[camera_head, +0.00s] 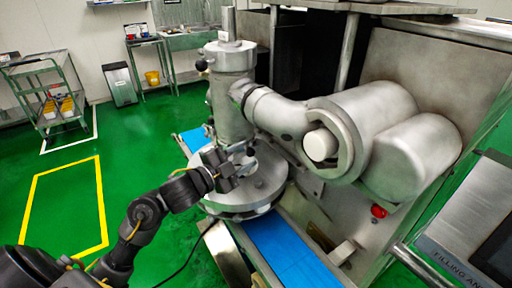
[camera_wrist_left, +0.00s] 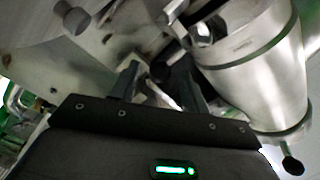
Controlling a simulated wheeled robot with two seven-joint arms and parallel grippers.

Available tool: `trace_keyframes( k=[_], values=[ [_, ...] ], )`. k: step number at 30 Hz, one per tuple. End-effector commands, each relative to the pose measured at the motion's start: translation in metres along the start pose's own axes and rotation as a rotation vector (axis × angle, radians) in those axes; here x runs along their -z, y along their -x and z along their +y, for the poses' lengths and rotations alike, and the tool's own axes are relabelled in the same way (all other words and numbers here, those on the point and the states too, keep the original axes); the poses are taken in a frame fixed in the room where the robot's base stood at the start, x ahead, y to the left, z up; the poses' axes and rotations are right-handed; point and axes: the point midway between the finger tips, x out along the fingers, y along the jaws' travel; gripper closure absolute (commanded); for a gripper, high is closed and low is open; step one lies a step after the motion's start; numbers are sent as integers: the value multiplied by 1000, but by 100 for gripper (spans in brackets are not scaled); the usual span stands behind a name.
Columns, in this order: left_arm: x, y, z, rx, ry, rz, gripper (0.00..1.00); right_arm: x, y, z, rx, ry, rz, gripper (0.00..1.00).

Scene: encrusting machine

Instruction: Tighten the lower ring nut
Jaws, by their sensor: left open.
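The encrusting machine's upright metal cylinder (camera_head: 233,108) stands above a round metal plate (camera_head: 268,188). The lower ring nut appears to be at the cylinder's foot, mostly hidden behind my left gripper (camera_head: 238,165); I cannot make out its outline or how tight it is. My left gripper is open beside the cylinder's foot, just above the plate. In the left wrist view my two dark fingers (camera_wrist_left: 160,88) stand apart, pointing at metal parts with short pegs. The cylinder (camera_wrist_left: 255,65) is to their right. Contact with the nut cannot be told. My right gripper is out of view.
A blue conveyor belt (camera_head: 285,255) runs under the plate. A thick pipe (camera_head: 275,112) joins the cylinder to two large drums (camera_head: 415,155) on the right. A control panel (camera_head: 470,235) is at the lower right.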

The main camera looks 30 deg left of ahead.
Motion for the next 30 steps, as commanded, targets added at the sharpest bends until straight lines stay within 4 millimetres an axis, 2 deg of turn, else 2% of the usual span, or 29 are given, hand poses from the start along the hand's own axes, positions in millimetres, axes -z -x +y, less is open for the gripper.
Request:
trace_keyframes(
  k=[3, 9, 20, 23, 30],
  values=[
    [1, -21, -1, 1, 3, 0, 55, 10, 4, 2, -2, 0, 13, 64],
    [0, -43, 0, 0, 0, 0, 55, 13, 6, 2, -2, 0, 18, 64],
    [0, -48, 0, 0, -1, -1, 55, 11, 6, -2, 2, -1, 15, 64],
    [0, -48, 0, 0, -1, -1, 65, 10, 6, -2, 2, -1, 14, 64],
    [-1, -48, 0, -1, -1, -1, 96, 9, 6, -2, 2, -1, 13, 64]
  ],
)
